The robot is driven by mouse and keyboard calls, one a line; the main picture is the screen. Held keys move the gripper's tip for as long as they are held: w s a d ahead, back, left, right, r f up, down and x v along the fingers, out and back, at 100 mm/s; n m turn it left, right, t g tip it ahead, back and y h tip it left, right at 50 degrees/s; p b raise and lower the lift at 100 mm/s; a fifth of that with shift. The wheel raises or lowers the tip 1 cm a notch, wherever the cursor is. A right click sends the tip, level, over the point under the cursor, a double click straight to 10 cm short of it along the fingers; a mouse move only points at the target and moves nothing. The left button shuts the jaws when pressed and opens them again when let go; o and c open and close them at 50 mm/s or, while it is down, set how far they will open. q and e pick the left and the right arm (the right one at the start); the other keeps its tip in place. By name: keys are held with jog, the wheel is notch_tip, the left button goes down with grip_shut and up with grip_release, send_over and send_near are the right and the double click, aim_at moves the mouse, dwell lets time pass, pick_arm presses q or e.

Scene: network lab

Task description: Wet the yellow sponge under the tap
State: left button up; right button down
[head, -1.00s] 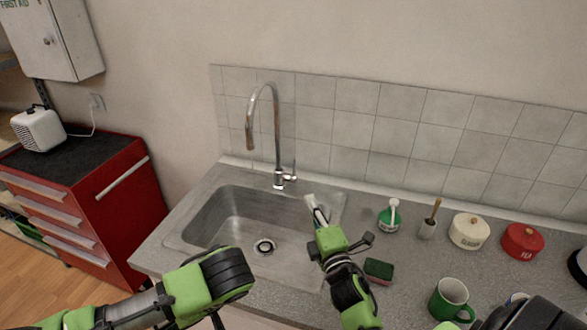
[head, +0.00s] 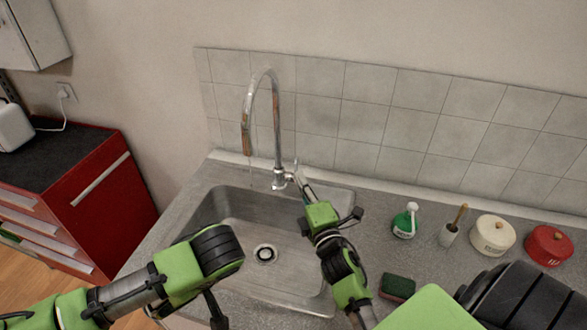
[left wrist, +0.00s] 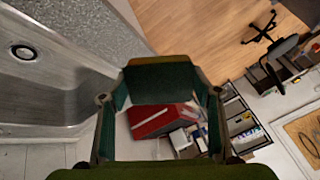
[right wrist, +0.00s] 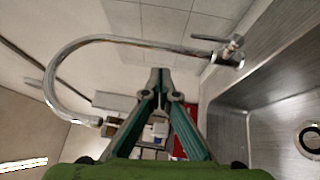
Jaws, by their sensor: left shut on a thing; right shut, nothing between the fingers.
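The tap (head: 277,130) rises behind the steel sink (head: 225,205), its spout curving left over the basin. Its lever (right wrist: 212,38) shows in the right wrist view. A faint thin line hangs below the spout; I cannot tell for sure whether it is water. My right gripper (head: 303,182) is shut and empty, its tips close to the tap's base and lever; contact is unclear. My left gripper (left wrist: 163,85) is shut on the yellow sponge (left wrist: 165,61), of which mainly a yellowish edge shows in the left wrist view. The left fingers are mostly hidden in the head view.
A green and dark red scouring sponge (head: 397,287) lies on the counter right of the sink. A green-and-white bottle (head: 405,222), a brush in a holder (head: 450,232), a cream canister (head: 492,236) and a red canister (head: 549,246) stand behind. A red drawer cabinet (head: 95,200) stands left.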

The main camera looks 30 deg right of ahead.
aim_at(180, 308)
pick_arm(q)
jog(key=shift+s+f+b, duration=0.25)
jog(key=shift+f+b, duration=0.15)
jog(key=shift+f, duration=0.2)
jog(key=shift+s+a+f+b, duration=0.25)
jog(key=shift+s+f+b, duration=0.4)
jog(key=shift+b, duration=0.25)
pick_arm(e)
notch_tip(180, 308, down, 8)
jog(key=s+b, duration=0.1)
jog(key=b, duration=0.5)
pick_arm(q)
notch_tip(180, 308, down, 7)
jog(key=shift+w+b, duration=0.3)
jog(key=shift+b, duration=0.05)
pick_arm(e)
jog(key=d+x, duration=0.2)
jog(key=x, duration=1)
jog(key=shift+d+r, duration=0.15)
jog(key=shift+d, duration=0.1)
pick_arm(q)
jog(key=shift+d, duration=0.1)
pick_arm(e)
jog(key=shift+s, duration=0.1)
